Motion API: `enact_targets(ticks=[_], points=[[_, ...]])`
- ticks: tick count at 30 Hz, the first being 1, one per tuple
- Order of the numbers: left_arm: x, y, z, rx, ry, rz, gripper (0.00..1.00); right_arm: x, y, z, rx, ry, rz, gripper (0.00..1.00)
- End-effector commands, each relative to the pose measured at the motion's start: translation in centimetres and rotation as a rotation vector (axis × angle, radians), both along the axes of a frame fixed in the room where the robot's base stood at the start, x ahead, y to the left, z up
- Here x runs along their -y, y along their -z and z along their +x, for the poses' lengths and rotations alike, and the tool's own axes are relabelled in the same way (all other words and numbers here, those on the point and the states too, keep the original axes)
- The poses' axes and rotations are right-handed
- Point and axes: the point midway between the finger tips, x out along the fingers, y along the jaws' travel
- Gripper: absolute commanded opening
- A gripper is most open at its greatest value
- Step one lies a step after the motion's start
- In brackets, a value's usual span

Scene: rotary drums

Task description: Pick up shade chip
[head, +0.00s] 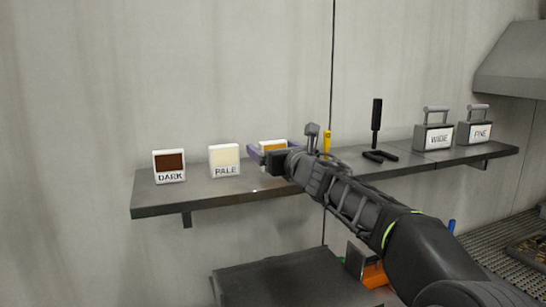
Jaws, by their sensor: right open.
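Three shade chips stand on the wall shelf. The chip marked DARK (169,166) has a brown swatch in a white frame and is at the left. The chip marked PALE (224,160) has a cream swatch and stands to its right. A third chip (272,146), with an amber swatch, shows only its upper part; my right gripper hides the rest and any label. My right gripper (265,161) is open in front of this third chip; I cannot tell whether it touches it. My left gripper is not in view.
The grey shelf (152,202) also holds a yellow item (326,142), a black-handled tool (376,128) and two handled blocks marked WIDE (434,137) and FINE (475,132). A dark flat surface (285,280) lies below.

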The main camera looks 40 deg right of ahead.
Motion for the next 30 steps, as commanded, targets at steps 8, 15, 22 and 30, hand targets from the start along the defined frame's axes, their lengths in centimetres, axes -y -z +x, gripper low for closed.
enact_targets(ticks=[8,15,22,30], points=[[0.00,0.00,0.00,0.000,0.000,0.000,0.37,-0.01,-0.01,-0.01,0.000,0.000,0.000,0.70],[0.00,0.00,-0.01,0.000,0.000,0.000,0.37,-0.01,-0.01,-0.01,0.000,0.000,0.000,0.51],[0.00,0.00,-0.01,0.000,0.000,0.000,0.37,-0.01,-0.01,-0.01,0.000,0.000,0.000,0.32],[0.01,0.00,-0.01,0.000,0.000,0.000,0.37,-0.01,-0.04,-0.02,0.001,0.000,0.000,0.23]])
